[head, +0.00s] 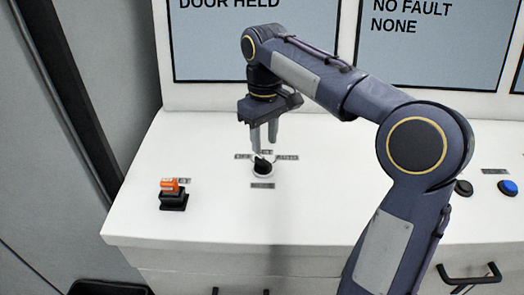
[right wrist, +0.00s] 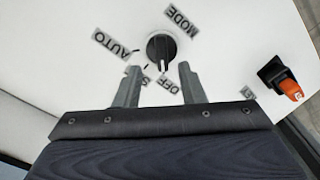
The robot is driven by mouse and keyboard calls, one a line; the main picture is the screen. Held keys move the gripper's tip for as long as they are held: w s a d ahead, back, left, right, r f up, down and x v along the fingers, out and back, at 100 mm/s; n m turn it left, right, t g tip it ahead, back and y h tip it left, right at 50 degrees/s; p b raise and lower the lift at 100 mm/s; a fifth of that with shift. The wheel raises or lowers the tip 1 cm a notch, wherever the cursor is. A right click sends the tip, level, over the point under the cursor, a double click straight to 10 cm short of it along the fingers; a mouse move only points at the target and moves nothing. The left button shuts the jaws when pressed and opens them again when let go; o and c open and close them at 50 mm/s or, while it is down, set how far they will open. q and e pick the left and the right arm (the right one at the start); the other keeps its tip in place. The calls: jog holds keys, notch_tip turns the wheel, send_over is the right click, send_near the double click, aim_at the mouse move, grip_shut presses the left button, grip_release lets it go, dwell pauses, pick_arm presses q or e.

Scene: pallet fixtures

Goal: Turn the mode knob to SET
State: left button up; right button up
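The black mode knob (head: 263,168) sits on the white panel top, with a MODE label in front and small labels behind. In the right wrist view the knob (right wrist: 160,48) shows AUTO (right wrist: 117,46), a partly hidden label starting with S (right wrist: 146,80), and OFF (right wrist: 169,90). Its ridge points roughly toward OFF. My right gripper (head: 264,138) points down just above and behind the knob in the head view. In the right wrist view its two fingers (right wrist: 160,84) are apart with nothing between them; the knob lies beyond their tips. My left gripper is not in view.
An orange-topped switch on a black base (head: 173,194) stands left of the knob; it also shows in the right wrist view (right wrist: 280,80). A black button (head: 463,188) and a blue button (head: 508,187) lie to the right. Display screens (head: 250,50) rise behind.

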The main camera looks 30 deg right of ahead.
aim_at(263, 159)
jog(key=shift+a+f, duration=0.1)
jog(key=shift+f, duration=2.6)
grip_shut()
